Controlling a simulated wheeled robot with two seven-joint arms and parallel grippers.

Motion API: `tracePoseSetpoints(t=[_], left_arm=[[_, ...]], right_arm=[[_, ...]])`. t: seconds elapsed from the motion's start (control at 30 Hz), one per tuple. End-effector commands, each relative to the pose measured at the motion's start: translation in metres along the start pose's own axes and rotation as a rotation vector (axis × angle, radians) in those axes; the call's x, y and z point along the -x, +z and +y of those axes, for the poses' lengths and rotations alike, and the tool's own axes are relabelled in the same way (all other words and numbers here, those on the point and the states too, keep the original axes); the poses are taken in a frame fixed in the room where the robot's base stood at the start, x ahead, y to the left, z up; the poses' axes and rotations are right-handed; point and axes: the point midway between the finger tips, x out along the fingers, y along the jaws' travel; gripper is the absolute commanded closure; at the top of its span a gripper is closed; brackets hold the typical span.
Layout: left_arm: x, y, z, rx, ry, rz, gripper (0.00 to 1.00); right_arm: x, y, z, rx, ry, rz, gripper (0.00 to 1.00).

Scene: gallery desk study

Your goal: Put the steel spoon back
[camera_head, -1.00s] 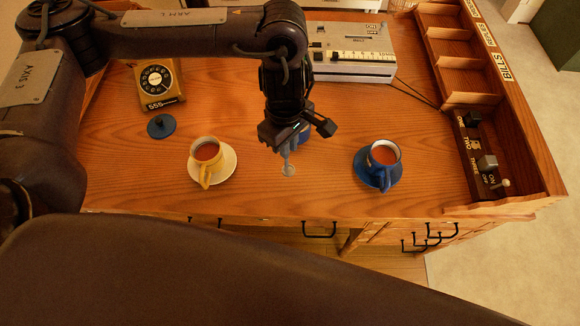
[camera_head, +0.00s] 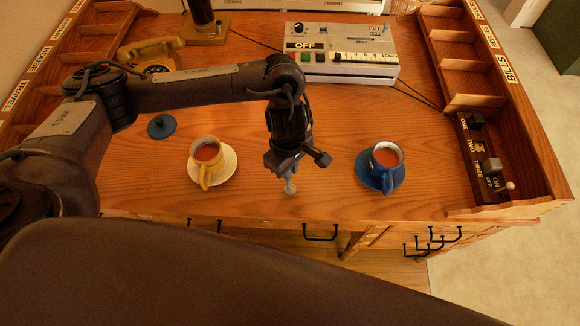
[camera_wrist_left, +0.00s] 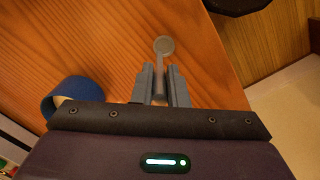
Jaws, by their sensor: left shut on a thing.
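My left gripper (camera_head: 284,168) is shut on the steel spoon (camera_head: 290,187), above the front part of the desk. The spoon's round bowl points away from the fingers, and the handle lies between them. In the left wrist view the spoon (camera_wrist_left: 164,47) sticks out past the fingertips (camera_wrist_left: 162,78). A yellow cup of reddish-brown drink (camera_head: 206,153) stands on a cream saucer (camera_head: 229,165) to the left. A blue cup (camera_head: 385,158) on a blue saucer (camera_head: 367,172) stands to the right. My right gripper is not in view.
An open blue round pot (camera_wrist_left: 62,93) shows in the left wrist view. A blue knobbed lid (camera_head: 161,126) lies left on the desk (camera_head: 335,120). A telephone (camera_head: 150,52), a grey device marked OFF (camera_head: 345,42) and a right-hand switch panel (camera_head: 478,150) border the desktop.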

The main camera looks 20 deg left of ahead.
Motion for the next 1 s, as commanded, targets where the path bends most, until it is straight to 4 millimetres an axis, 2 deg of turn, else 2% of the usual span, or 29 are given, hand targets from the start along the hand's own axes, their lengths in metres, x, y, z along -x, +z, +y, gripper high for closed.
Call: tracePoseSetpoints(t=[0.17, 0.2, 0.33, 0.6, 0.73, 0.87, 1.0], left_arm=[[-0.005, 0.000, 0.000, 0.000, 0.000, 0.000, 1.00], [-0.003, 0.000, 0.000, 0.000, 0.000, 0.000, 0.82], [-0.003, 0.000, 0.000, 0.000, 0.000, 0.000, 0.65], [-0.002, 0.000, 0.000, 0.000, 0.000, 0.000, 0.65], [0.004, 0.000, 0.001, 0.000, 0.001, 0.001, 0.65], [0.022, -0.001, 0.002, -0.003, 0.007, 0.004, 0.65], [0.048, -0.001, 0.002, -0.004, 0.007, 0.004, 0.65]], right_arm=[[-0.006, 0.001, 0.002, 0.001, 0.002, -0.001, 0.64], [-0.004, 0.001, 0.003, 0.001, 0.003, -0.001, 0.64], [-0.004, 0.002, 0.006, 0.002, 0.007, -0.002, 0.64], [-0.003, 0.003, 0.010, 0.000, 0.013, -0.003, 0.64], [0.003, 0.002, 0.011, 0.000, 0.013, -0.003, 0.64], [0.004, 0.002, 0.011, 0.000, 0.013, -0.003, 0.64], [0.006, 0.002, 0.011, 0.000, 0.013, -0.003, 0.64]])
